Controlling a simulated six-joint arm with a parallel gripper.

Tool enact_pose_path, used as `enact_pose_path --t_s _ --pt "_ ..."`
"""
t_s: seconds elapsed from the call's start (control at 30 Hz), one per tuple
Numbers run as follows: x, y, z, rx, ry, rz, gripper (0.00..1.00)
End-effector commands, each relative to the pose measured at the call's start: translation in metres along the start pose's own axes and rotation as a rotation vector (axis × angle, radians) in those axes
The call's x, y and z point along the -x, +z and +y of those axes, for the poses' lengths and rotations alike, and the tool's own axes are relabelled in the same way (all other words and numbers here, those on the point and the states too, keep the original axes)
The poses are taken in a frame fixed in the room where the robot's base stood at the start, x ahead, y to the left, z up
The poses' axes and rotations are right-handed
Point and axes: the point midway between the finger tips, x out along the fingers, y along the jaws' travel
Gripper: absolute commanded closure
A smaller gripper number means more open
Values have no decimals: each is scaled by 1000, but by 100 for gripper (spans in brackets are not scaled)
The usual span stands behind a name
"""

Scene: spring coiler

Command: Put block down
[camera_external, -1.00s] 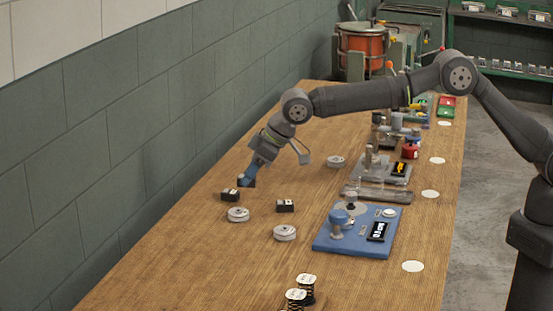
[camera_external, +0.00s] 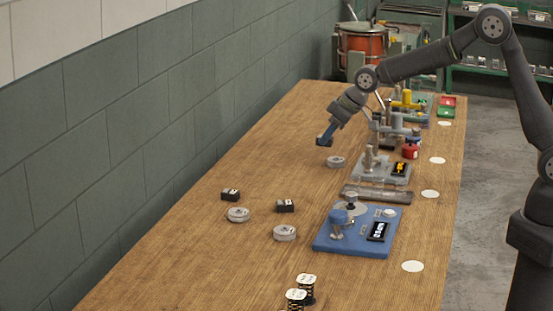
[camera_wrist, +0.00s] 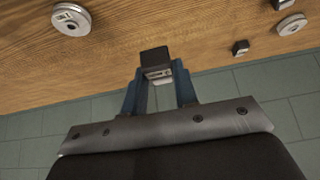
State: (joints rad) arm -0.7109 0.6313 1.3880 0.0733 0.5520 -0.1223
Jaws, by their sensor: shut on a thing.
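My gripper (camera_external: 325,139) is shut on a small black block with a pale labelled face (camera_wrist: 155,62), which shows clearly between the two blue fingers in the wrist view. In the external view the gripper is in the air above the far middle of the wooden table (camera_external: 190,260), near a round grey disc (camera_external: 336,162). The block is small and dark there, at the fingertips. Two similar black blocks lie on the table, one at the left (camera_external: 230,195) and one nearer the middle (camera_external: 285,206).
Two more round grey discs lie on the table, at the left (camera_external: 238,215) and in the middle (camera_external: 285,233). A blue coiler station (camera_external: 335,243) and a grey station (camera_external: 380,172) stand along the right side. Black-and-gold spools (camera_external: 306,288) stand at the front. The left strip by the wall is clear.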

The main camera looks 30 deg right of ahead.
Motion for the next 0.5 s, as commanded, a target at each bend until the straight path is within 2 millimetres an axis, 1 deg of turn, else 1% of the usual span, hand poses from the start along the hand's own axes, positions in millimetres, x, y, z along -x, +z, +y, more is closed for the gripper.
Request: enact_pose_path --t_s 0.3,0.4,0.5 --pt "-52 -4 -62 6 -2 -2 100" --pt "-67 -5 -79 4 -2 -1 100" --pt "-77 -7 -91 3 -2 0 100"
